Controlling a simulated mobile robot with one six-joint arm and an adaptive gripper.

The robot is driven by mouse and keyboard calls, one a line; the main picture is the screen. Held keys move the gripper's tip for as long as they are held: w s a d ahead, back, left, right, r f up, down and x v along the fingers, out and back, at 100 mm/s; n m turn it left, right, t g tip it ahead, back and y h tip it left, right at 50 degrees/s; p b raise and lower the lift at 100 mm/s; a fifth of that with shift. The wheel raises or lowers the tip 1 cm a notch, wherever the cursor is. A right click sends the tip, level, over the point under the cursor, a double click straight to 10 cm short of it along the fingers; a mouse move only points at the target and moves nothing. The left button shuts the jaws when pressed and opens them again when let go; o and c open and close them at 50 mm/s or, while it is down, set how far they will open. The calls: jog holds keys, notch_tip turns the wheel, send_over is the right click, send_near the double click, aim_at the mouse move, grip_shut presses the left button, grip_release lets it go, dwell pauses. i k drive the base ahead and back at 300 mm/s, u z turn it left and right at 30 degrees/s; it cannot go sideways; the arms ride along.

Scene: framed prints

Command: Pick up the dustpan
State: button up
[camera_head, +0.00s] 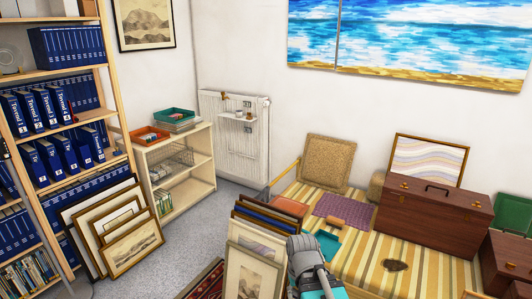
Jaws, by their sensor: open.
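A flat teal piece (329,244), which looks like the dustpan, lies on the striped yellow cover, partly hidden behind my gripper. A small brown piece (335,222) sits at its far edge; I cannot tell whether it is the handle or a separate brush. My gripper (303,246) is in the lower middle, seen from behind, just left of and nearer than the teal piece. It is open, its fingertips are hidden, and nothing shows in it. I cannot tell how high it is above the cover.
Framed prints (255,265) stand upright close to the left of my gripper. A brown wooden case (433,222) sits to the right on the cover. A purple mat (344,209) and a cork board (327,163) are behind. Grey floor (190,250) is clear at left.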

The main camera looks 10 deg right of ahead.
aim_at(330, 245)
jog(key=z, duration=0.3)
jog(key=i, duration=1.9)
jog(key=z, duration=0.3)
